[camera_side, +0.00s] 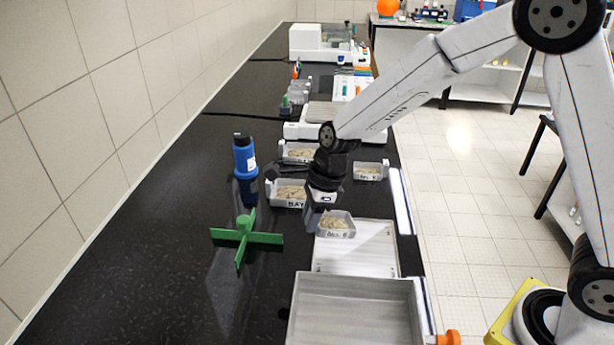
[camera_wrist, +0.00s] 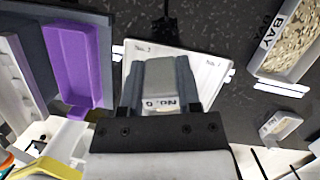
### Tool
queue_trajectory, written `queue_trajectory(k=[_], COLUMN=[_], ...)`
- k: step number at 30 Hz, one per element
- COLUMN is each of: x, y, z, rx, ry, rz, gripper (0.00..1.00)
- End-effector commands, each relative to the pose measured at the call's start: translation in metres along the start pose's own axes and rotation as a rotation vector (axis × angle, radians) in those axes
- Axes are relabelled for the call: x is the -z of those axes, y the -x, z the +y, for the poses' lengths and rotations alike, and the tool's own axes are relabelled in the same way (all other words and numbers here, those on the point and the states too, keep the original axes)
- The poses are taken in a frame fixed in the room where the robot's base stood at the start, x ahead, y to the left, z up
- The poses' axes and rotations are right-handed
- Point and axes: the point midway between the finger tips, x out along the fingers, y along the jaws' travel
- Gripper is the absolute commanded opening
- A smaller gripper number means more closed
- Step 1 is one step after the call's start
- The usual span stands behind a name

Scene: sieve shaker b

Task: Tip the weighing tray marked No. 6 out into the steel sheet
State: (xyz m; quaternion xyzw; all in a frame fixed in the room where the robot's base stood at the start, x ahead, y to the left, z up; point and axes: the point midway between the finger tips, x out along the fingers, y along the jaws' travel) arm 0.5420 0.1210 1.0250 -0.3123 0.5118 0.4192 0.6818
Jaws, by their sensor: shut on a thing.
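In the side view the weighing tray marked No. 6 (camera_side: 336,226) is a small pale tray holding light brown grains. It looks roughly level. My gripper (camera_side: 318,205) is shut on it. In the wrist view the tray (camera_wrist: 157,84) is between my fingers (camera_wrist: 157,92), its label upside down; the grains do not show there. A larger, deeper pale tray (camera_side: 355,322) stands nearer the camera. I cannot tell which is the steel sheet.
A tray marked BAY (camera_side: 289,204), with grains, stands left of my gripper. Two more filled trays (camera_side: 297,152) (camera_side: 370,171) stand behind. A green cross-shaped stand (camera_side: 245,238) and blue bottle (camera_side: 244,160) are to the left. The wrist view shows a purple tray (camera_wrist: 82,60).

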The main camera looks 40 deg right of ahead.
Motion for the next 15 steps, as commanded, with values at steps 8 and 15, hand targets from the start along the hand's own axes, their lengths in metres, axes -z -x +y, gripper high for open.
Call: queue_trajectory(k=[8,15], x=[0.008,0.013], y=[0.006,0.010], z=[0.000,0.000], rx=[0.000,0.001], ry=[-0.003,-0.003], rz=[-0.093,-0.169], gripper=[0.00,0.00])
